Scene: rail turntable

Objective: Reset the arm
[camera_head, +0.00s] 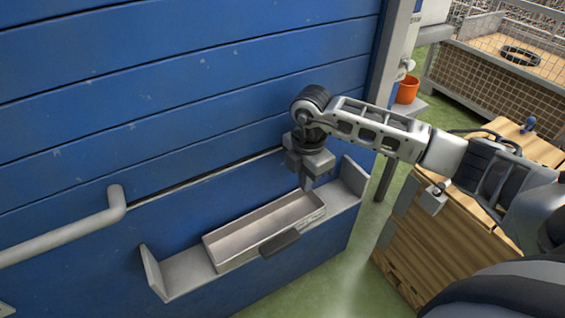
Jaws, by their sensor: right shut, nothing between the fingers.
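My right arm (390,138) reaches in from the right. Its gripper (308,186) points down above the right end of a shallow grey tray (222,243). The fingers are shut with nothing visible between them. I cannot tell whether the fingertips touch the tray's rim. The tray looks empty and has a dark handle (280,243) on its front side. It rests on a grey shelf (188,272) with raised ends. My left gripper is not in view.
A blue plank wall (180,95) stands behind the shelf, with a grey handrail (65,238) at left. A wooden crate (420,250) stands under my right arm. An orange bucket (407,90) and a mesh-sided bin (500,85) are at the back right. Green floor (345,285) shows between the wall and crate.

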